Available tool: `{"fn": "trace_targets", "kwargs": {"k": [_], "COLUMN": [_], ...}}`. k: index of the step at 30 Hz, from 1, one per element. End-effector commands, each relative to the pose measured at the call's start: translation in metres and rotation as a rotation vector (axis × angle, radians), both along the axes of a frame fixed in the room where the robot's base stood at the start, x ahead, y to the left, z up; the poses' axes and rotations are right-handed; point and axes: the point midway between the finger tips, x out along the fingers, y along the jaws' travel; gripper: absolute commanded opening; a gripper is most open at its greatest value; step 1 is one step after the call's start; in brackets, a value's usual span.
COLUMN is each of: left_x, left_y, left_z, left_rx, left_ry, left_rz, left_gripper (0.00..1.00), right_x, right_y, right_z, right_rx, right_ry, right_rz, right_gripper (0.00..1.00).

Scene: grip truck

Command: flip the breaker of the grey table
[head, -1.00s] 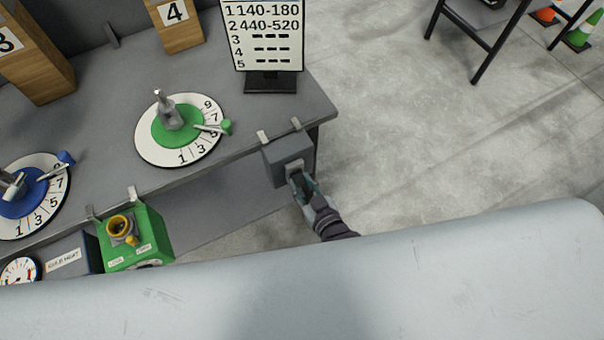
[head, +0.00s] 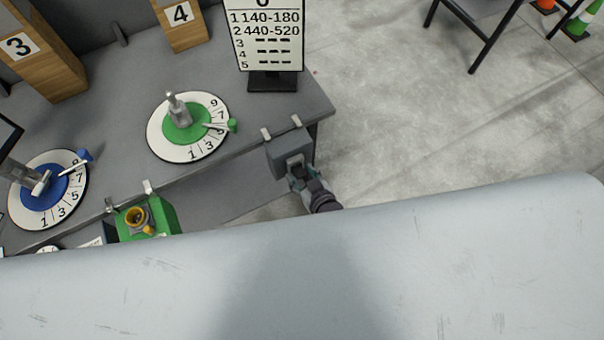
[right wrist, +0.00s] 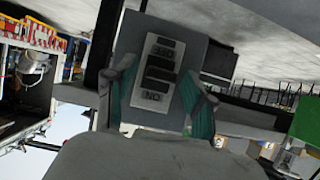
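The grey breaker box (head: 288,152) hangs by clamps from the front edge of the grey table (head: 105,85), near its right corner. My right gripper (head: 299,173) is right at the front of the box in the head view. In the right wrist view, the box face shows a pale switch plate (right wrist: 140,108) with dark rocker parts and the labels OFF and ON, seen upside down. My right gripper's teal fingers (right wrist: 156,84) are spread apart on either side of the plate, with nothing held. Whether they touch the box is unclear. My left gripper is not in view.
A green dial (head: 158,138) and a blue dial (head: 22,212) lie on the table, with a number sign (head: 266,50) behind. A green box (head: 166,217) with a yellow knob hangs on the edge to the left. Open floor (head: 400,120) lies to the right.

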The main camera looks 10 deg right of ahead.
Motion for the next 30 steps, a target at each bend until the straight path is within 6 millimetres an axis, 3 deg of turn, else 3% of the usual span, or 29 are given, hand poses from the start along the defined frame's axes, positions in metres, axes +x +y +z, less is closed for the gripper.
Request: {"fn": "trace_targets", "kwargs": {"k": [11, 24, 30], "left_x": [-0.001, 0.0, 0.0], "left_y": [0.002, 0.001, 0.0], "left_z": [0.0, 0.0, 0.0], "left_rx": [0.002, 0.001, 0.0], "left_ry": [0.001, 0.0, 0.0], "left_rz": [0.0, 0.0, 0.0], "left_gripper": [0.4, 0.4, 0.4], "right_x": [-0.008, -0.08, -0.098], "right_y": [-0.003, -0.026, -0.032], "right_z": [0.003, 0.044, 0.055], "right_rx": [-0.001, -0.001, -0.001], "right_ry": [0.002, 0.003, 0.001], "right_rz": [0.0, 0.001, 0.0], "right_gripper": [0.56, 0.56, 0.56]}}
